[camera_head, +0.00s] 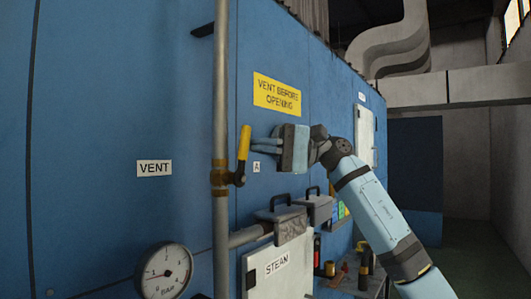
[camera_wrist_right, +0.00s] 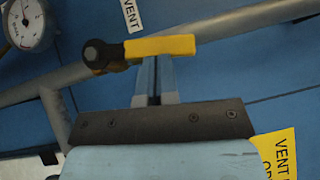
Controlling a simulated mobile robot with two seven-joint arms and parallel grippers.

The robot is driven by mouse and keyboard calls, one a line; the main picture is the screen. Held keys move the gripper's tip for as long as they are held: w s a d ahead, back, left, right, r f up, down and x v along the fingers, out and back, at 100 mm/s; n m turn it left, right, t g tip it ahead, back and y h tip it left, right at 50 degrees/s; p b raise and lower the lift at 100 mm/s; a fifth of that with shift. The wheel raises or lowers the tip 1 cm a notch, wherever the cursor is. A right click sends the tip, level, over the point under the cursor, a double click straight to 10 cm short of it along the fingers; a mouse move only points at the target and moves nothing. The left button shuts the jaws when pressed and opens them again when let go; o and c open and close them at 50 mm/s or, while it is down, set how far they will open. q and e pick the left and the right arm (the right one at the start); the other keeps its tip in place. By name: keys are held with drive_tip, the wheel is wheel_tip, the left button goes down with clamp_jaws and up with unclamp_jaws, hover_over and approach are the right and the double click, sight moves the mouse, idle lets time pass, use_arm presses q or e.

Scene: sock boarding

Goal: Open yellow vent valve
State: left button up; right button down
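The yellow vent valve handle (camera_head: 243,143) stands nearly upright, above its dark pivot and the brass fitting (camera_head: 219,178) on a vertical grey pipe. My right gripper (camera_head: 253,145) is just right of the handle, its fingers pointing left toward it. In the right wrist view the two fingers (camera_wrist_right: 154,72) lie close together, with nothing seen between them. The yellow handle (camera_wrist_right: 162,46) crosses over their tips and hides the ends, so I cannot tell whether they touch it. My left gripper is not in view.
The pipe (camera_head: 221,80) runs up the blue panel (camera_head: 100,100). A pressure gauge (camera_head: 164,272) sits at lower left. Grey boxes with handles (camera_head: 280,212) and a white STEAM door (camera_head: 280,272) are below the gripper. A yellow sign (camera_head: 277,95) is above it. Open floor lies at right.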

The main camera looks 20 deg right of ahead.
drive_tip(key=shift+s+a+r+n+h, duration=0.35)
drive_tip(key=shift+a+n+h, duration=0.15)
drive_tip(key=shift+n+h, duration=0.2)
idle(0.4)
